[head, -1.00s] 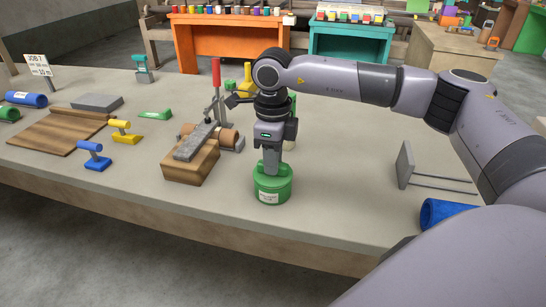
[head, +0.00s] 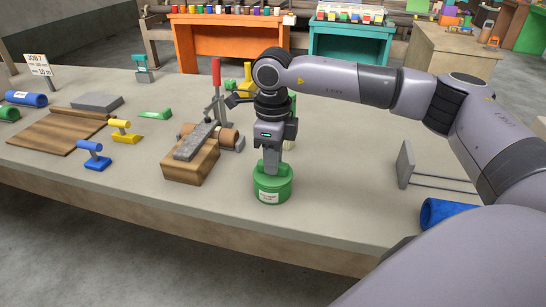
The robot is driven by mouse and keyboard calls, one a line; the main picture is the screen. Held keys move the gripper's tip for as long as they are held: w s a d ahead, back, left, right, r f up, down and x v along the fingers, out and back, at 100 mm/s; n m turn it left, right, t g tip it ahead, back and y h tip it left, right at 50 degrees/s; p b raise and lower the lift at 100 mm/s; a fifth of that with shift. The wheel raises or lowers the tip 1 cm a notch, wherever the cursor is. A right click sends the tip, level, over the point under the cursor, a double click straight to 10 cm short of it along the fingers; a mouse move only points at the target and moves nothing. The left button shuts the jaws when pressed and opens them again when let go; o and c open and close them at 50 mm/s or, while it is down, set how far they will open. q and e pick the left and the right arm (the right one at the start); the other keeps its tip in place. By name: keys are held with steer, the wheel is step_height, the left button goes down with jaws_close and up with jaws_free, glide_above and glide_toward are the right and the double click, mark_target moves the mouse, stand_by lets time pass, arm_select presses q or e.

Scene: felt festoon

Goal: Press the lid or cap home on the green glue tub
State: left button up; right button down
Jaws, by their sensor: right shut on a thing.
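The green glue tub (head: 272,191) stands upright near the front edge of the bench, with a pale label on its front. My right gripper (head: 271,168) points straight down over the tub, its fingers at the green lid (head: 284,170) on top. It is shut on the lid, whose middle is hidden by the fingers. The lid sits on the tub's top; I cannot tell whether any gap is left between them. My left gripper is not in view.
A wooden block with a grey slab (head: 190,168) stands close left of the tub. A red-handled clamp (head: 216,85) rises behind it. A grey plate with rods (head: 405,165) and a blue roll (head: 440,212) lie at right. The bench between is clear.

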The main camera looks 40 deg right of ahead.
steer(key=shift+f, duration=0.15)
stand_by(0.4)
steer(key=shift+c, duration=2.2)
jaws_free()
steer(key=shift+r+p, duration=2.4)
steer(key=shift+r, duration=1.15)
